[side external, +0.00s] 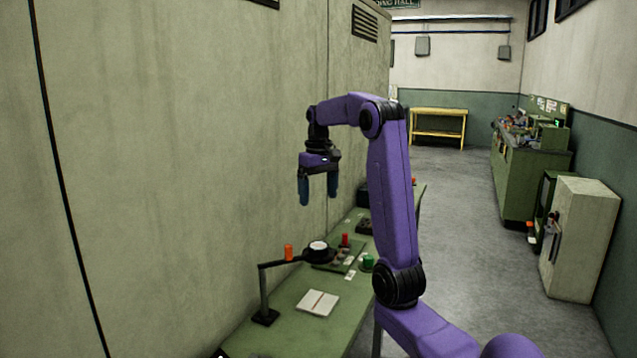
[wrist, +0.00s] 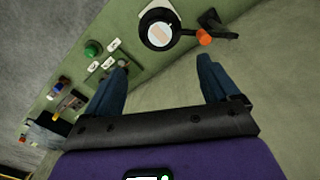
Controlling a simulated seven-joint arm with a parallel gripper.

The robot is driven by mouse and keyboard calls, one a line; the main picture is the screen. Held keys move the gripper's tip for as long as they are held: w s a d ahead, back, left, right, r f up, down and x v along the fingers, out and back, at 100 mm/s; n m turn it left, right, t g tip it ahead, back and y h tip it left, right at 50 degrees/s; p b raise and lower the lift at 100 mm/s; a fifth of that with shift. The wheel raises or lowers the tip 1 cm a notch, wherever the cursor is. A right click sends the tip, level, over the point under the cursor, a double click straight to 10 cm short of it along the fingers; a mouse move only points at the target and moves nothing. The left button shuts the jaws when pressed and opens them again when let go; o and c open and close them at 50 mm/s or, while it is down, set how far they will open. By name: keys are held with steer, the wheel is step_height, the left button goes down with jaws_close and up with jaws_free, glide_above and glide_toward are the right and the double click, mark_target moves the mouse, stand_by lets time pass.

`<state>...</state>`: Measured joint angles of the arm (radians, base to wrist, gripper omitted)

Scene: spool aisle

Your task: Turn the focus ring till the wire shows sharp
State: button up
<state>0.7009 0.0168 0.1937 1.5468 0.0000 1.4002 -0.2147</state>
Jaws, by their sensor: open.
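A black ring (side external: 319,252) with a pale disc in it sits at the end of a dark stand arm (side external: 265,290) over the green bench (side external: 280,325). An orange knob (side external: 288,252) stands up beside it. In the wrist view the ring (wrist: 145,36) shows a pale patch inside, and the orange knob (wrist: 204,37) is to its right. I cannot make out a wire. My gripper (side external: 318,190) is open and empty, fingers pointing down, well above the ring. In the wrist view the fingertips (wrist: 162,65) are spread, with the ring beyond them.
A white pad (side external: 317,302) lies near the stand's base. A red knob (side external: 345,240), a green button (side external: 367,262) and a small panel are on the bench behind the ring. The wall (side external: 170,150) rises close along the bench's left side. The air between gripper and ring looks clear.

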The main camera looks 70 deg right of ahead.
steer(key=shift+r, duration=1.4)
steer(key=a+f+n, duration=0.3)
steer(key=a+n, duration=0.1)
steer(key=a, duration=0.9)
steer(key=a+f+n, duration=0.3)
steer(key=a+n, duration=0.2)
steer(key=a, duration=0.8)
steer(key=s+a+f+n, duration=0.4)
steer(key=s+a, duration=0.1)
steer(key=s, duration=0.5)
steer(key=s+a+f+n, duration=0.4)
steer(key=s+a+n, duration=0.1)
steer(key=s, duration=0.5)
steer(key=shift+s+a, duration=0.2)
steer(key=shift+a, duration=0.35)
steer(key=shift+w, duration=0.1)
